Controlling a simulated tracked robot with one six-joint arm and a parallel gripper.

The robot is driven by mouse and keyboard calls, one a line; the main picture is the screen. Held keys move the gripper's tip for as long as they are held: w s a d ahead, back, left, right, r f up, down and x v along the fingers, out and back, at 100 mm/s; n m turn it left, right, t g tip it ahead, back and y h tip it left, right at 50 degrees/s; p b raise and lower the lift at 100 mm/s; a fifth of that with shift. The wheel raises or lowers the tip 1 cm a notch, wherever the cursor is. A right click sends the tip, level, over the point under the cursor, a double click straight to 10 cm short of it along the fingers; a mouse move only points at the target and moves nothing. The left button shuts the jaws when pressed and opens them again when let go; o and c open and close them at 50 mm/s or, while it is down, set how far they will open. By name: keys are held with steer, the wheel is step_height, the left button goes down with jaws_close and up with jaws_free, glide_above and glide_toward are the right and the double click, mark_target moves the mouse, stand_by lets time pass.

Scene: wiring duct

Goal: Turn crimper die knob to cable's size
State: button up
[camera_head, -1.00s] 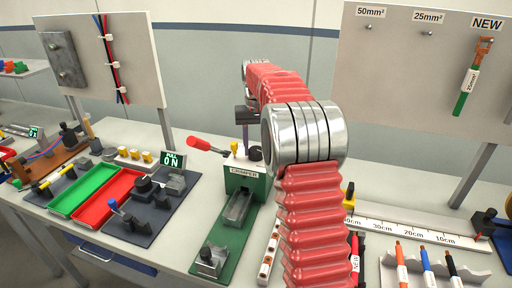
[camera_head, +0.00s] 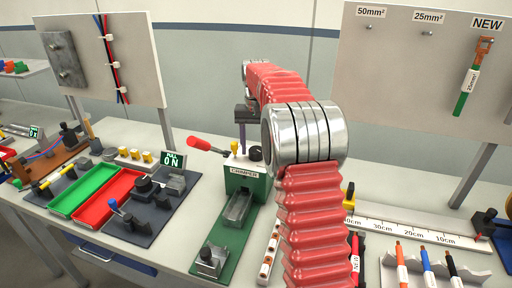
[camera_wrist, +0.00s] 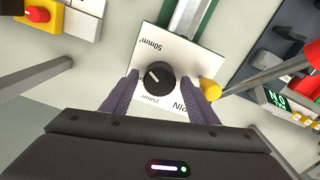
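The crimper (camera_head: 245,184) is a green block with a white top and a red lever (camera_head: 205,145). Its black die knob (camera_wrist: 155,76) has a white pointer mark and sits on a white plate (camera_wrist: 186,58) marked 50mm² and 25mm². A third marking is partly hidden by a finger. My gripper (camera_wrist: 158,78) is open, pointing down, with one purple finger on each side of the knob; I cannot tell whether they touch it. In the head view, my arm hides part of the bench. A cable (camera_head: 467,85) with an orange end and a 25mm² tag hangs under NEW.
A yellow knob (camera_wrist: 210,89) stands beside the plate, close to one finger. Green (camera_head: 84,191) and red (camera_head: 108,198) trays lie left of the crimper.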

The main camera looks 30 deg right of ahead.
mark_target(256, 149)
steer(key=shift+o, duration=0.4)
step_height(256, 149, up, 14)
steer(key=shift+f, duration=0.15)
stand_by(0.5)
stand_by(0.5)
